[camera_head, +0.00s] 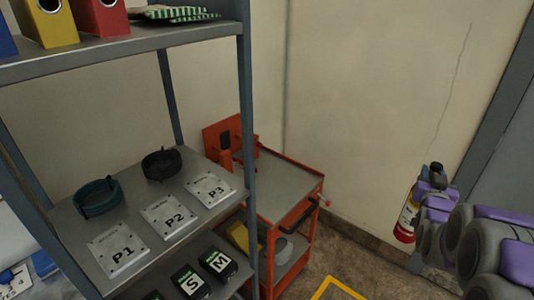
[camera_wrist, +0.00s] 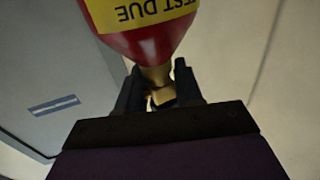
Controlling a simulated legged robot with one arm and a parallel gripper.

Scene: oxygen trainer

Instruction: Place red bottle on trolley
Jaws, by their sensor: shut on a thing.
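The red bottle (camera_head: 405,222) hangs from my gripper (camera_head: 434,172) at the right of the head view, in front of the wall. It has a red body with a pale and yellow label and looks slightly tilted. In the wrist view my gripper (camera_wrist: 160,90) is shut on the brass neck of the bottle (camera_wrist: 140,40), and a yellow label reads "TEST DUE". The orange trolley (camera_head: 285,190) stands left of the bottle, apart from it, behind the shelf post. The visible part of its grey top is bare.
A metal shelf (camera_head: 85,215) fills the left, with plates P1, P2 and P3, two dark rings and boxes; its post (camera_head: 247,130) partly hides the trolley. Binders (camera_head: 100,15) stand above. The trolley's lower level holds a yellow item (camera_head: 238,235). A yellow floor marking (camera_head: 338,287) lies in front.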

